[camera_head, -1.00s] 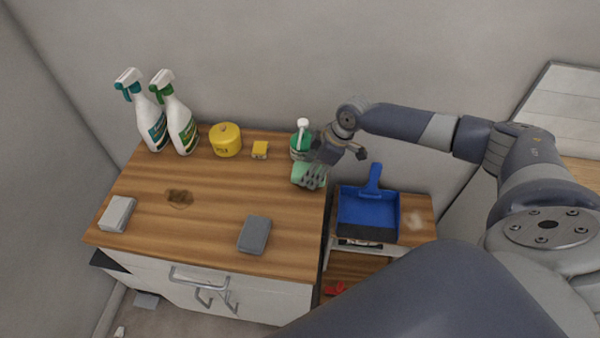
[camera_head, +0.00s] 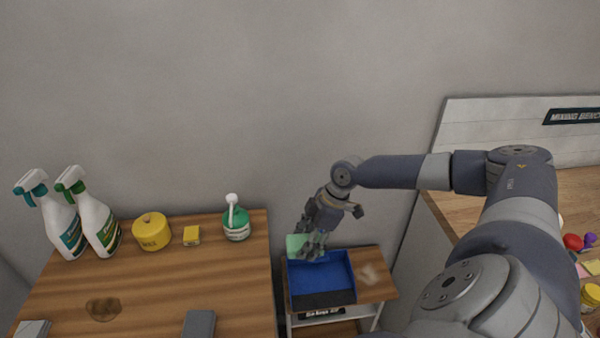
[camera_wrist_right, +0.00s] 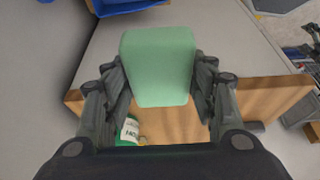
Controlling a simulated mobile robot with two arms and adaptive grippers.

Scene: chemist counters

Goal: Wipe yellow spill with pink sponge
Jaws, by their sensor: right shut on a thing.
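My right gripper (camera_head: 314,238) is shut on a green sponge (camera_head: 296,243), held over the left back edge of the blue dustpan. In the right wrist view the sponge (camera_wrist_right: 158,65) sits between both fingers (camera_wrist_right: 160,88). No pink sponge can be clearly made out; a small pink item (camera_head: 581,271) at the far right edge is too small to tell. No clearly yellow spill shows. A brown stain (camera_head: 103,309) lies on the wooden counter, and a pale smear (camera_head: 371,273) on the small side stand. My left gripper is not in view.
The counter (camera_head: 190,280) holds two spray bottles (camera_head: 98,225), a yellow tin (camera_head: 151,232), a yellow sponge (camera_head: 192,236), a green bottle (camera_head: 236,222) and a grey block (camera_head: 199,324). The blue dustpan (camera_head: 345,262) is on the side stand. A mixing bench (camera_head: 438,195) stands right.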

